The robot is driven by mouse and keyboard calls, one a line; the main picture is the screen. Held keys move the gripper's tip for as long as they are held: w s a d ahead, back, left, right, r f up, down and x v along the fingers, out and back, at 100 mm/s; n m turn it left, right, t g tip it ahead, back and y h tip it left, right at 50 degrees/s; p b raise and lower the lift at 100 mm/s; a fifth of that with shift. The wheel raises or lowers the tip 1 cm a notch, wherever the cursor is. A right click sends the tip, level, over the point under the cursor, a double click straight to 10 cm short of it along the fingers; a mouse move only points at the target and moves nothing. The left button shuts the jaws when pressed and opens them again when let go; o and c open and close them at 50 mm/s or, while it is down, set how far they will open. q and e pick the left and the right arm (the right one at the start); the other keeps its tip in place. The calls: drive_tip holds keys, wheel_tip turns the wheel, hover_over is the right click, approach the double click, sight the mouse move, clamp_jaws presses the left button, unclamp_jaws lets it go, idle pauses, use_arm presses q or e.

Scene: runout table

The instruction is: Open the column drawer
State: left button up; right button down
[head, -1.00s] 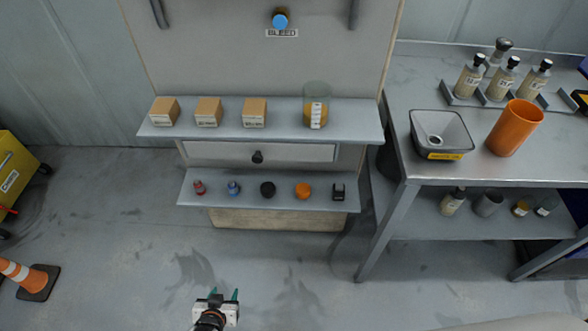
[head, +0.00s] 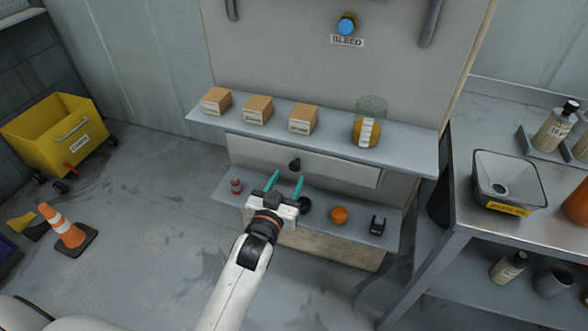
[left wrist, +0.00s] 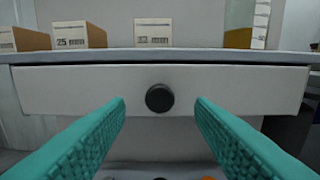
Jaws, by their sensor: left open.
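The column drawer (head: 335,169) is a pale front panel with a dark round knob (head: 295,164), set under the upper shelf of the column. It looks shut in the head view. In the left wrist view the drawer front (left wrist: 60,90) spans the picture and its knob (left wrist: 159,97) is centred between the fingers. My left gripper (head: 285,185) is open, its two teal fingers pointing at the knob, one on each side in the picture. The fingers (left wrist: 160,120) do not touch the knob; a gap shows. My right gripper is not in view.
The upper shelf (head: 330,128) holds small cardboard boxes (head: 257,109) and a glass beaker (head: 369,122). The lower shelf (head: 355,228) holds small items, including an orange knob (head: 339,215), partly behind my gripper. A steel table (head: 475,215) stands right.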

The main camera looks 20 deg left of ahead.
sight(294, 167)
use_arm(q)
drive_tip(key=shift+w, duration=2.35)
clamp_jaws()
drive_tip(key=shift+s, duration=0.15)
